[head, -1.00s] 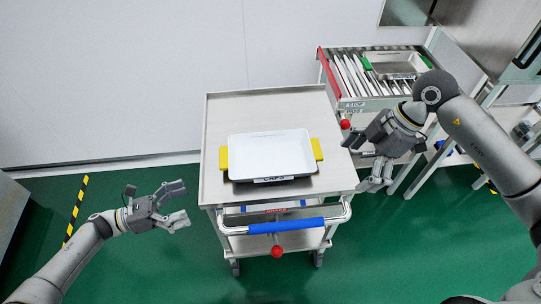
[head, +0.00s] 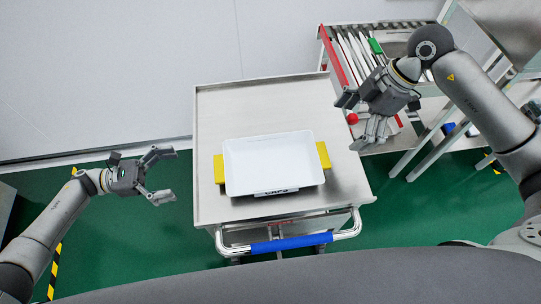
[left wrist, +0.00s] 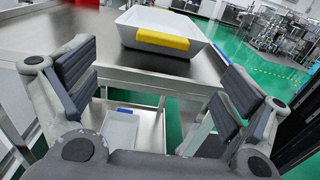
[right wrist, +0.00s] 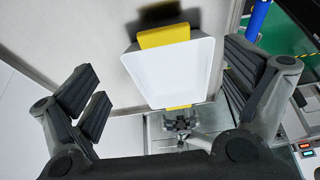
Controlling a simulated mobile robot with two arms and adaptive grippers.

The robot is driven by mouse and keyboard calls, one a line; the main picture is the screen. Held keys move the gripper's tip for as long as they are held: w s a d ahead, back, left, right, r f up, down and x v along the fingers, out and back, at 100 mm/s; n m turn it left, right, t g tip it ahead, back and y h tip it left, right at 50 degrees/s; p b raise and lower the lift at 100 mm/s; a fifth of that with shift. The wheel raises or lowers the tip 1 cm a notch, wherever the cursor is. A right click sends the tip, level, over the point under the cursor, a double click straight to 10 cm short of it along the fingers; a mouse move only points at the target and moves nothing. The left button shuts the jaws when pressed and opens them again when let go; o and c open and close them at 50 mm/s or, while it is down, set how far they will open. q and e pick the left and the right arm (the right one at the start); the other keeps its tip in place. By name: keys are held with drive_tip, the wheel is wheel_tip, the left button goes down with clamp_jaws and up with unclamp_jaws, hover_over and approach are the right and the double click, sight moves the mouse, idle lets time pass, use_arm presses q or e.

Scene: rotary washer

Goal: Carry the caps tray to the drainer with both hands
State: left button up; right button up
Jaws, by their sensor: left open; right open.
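The white caps tray (head: 272,163) sits on the steel cart top (head: 225,115), with a "CAPS" label on its front and a yellow handle on each side. My left gripper (head: 162,172) is open and empty, left of the cart and apart from the left yellow handle (head: 219,169). My right gripper (head: 358,121) is open and empty, right of and beyond the right yellow handle (head: 323,155). The left wrist view shows a yellow handle (left wrist: 162,39) ahead between the open fingers. The right wrist view shows the tray (right wrist: 172,72) between the open fingers. The drainer (head: 350,55) is partly hidden by my right arm.
The cart has a blue push bar (head: 291,243) at its front. A red knob (head: 352,118) shows near the drainer's front corner. A white wall stands behind the cart.

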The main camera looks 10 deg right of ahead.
sight(325, 154)
use_arm(q)
drive_tip(key=d, duration=1)
drive_tip(key=shift+s+d+r, duration=0.15)
drive_tip(key=shift+s+d, duration=0.15)
drive_tip(key=shift+d, duration=0.1)
use_arm(e)
drive_tip(key=x, duration=1)
drive_tip(key=shift+s+a+f, duration=0.15)
drive_tip(key=shift+s+f, duration=0.15)
use_arm(q)
drive_tip(key=c, duration=1.2)
use_arm(e)
drive_tip(key=c, duration=1.2)
use_arm(q)
drive_tip(key=shift+c, duration=0.2)
